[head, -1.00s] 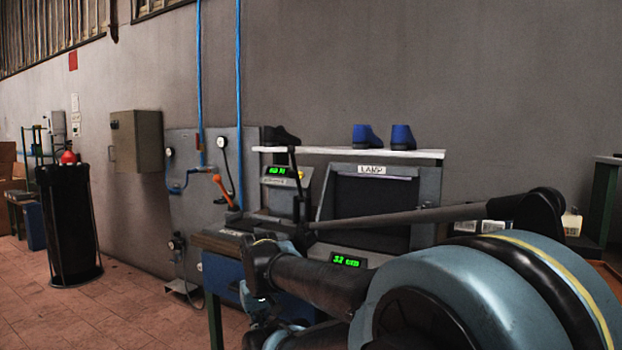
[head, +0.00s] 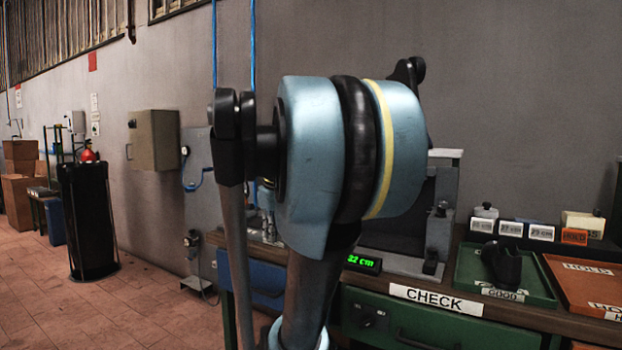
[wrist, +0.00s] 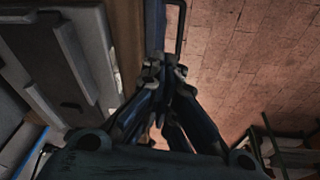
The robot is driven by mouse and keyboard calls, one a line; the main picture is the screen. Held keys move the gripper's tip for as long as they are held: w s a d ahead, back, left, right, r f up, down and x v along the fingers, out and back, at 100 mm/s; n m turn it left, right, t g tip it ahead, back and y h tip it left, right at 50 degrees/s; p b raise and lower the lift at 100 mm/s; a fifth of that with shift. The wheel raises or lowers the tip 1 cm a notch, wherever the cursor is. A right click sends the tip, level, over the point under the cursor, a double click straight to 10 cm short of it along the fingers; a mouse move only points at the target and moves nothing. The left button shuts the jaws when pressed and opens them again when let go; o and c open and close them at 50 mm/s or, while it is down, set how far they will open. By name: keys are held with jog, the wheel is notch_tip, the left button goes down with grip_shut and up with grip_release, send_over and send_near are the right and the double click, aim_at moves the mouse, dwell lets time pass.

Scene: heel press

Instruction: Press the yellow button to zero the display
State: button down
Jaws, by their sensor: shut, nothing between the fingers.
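The yellow button does not show in either view now; my arm covers the middle of the head view, where the upper display stood. A green-lit display reading 32 cm (head: 363,263) shows just right of my arm, above the bench front. My gripper (wrist: 163,72) is in the wrist view, with its dark fingers together and nothing between them. It points past a bench edge, with the tiled floor beyond. I cannot make out the gripper in the head view, and its distance from the button cannot be told.
The workbench has a CHECK label (head: 434,299) on its front. A green tray (head: 470,285) holds a dark shoe (head: 501,265). An orange tray (head: 575,275) stands right of it. A grey wall cabinet (head: 153,140) and a black stand (head: 90,220) are at left. Tiled floor (head: 45,285) is open there.

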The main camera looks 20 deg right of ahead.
jog(key=w+d+r+n, duration=0.4)
jog(key=w+d+r, duration=0.4)
jog(key=w+r, duration=0.2)
jog(key=w+d+r+n+t, duration=0.1)
jog(key=w+d+r+n, duration=0.3)
jog(key=w+d+r, duration=0.4)
jog(key=shift+w+d+r, duration=0.3)
jog(key=shift+w+r, duration=1.2)
jog(key=shift+w, duration=0.7)
jog(key=shift+d+f, duration=0.1)
jog(key=w+d+f, duration=0.4)
jog(key=d+f, duration=0.1)
jog(key=shift+w+d, duration=0.15)
jog(key=shift+d, duration=0.05)
jog(key=shift+w+d+f, duration=0.45)
jog(key=shift+d+f, duration=0.1)
dwell(0.3)
dwell(0.4)
jog(key=shift+s+a+r, duration=0.45)
jog(key=shift+a+r, duration=0.1)
